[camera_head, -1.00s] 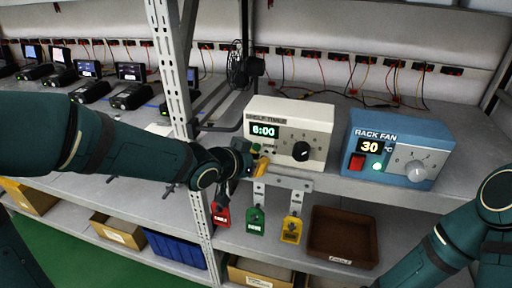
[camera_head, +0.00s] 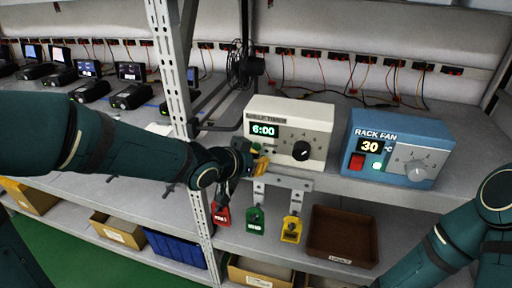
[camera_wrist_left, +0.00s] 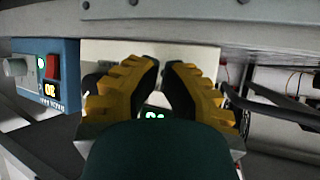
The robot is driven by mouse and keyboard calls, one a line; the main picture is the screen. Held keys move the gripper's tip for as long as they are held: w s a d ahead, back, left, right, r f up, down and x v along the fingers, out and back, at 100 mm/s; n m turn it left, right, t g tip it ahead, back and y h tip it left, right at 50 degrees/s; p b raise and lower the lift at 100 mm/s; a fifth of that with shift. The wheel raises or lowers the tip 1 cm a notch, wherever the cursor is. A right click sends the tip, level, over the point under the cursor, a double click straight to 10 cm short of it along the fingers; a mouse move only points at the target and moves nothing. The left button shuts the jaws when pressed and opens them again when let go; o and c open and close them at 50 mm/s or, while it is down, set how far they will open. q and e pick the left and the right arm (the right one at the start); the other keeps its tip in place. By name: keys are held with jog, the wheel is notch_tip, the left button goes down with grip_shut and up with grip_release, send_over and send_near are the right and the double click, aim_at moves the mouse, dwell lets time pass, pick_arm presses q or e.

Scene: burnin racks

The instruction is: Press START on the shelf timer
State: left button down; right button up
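The shelf timer (camera_head: 318,120) is a cream box on the shelf. Its display (camera_head: 264,130) reads 6:00, and a black knob (camera_head: 301,151) sits on the right of its face. My left gripper (camera_head: 262,166) is at the lower left of that face and hides the START button area; I cannot tell if it touches. In the left wrist view, its yellow and black fingers (camera_wrist_left: 161,66) converge with tips nearly together, holding nothing, in front of the timer (camera_wrist_left: 108,50). My right arm is at the lower right of the head view; its gripper is out of sight.
A blue RACK FAN box (camera_head: 398,135), showing 30, stands right of the timer. A bracket (camera_head: 285,178) with red, green and yellow tags (camera_head: 291,230) hangs below. A brown tray (camera_head: 343,236) sits lower. A metal post (camera_head: 178,90) stands beside my left arm.

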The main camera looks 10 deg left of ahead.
pick_arm(q)
jog(key=shift+w, duration=0.1)
jog(key=shift+w, duration=0.35)
jog(key=shift+w+p, duration=0.35)
jog(key=shift+w, duration=0.05)
dwell(0.7)
jog(key=shift+s, duration=0.1)
jog(key=shift+s+b, duration=0.35)
jog(key=shift+s, duration=0.4)
jog(key=s+b, duration=0.1)
jog(key=s, duration=0.4)
jog(key=shift+b, duration=0.3)
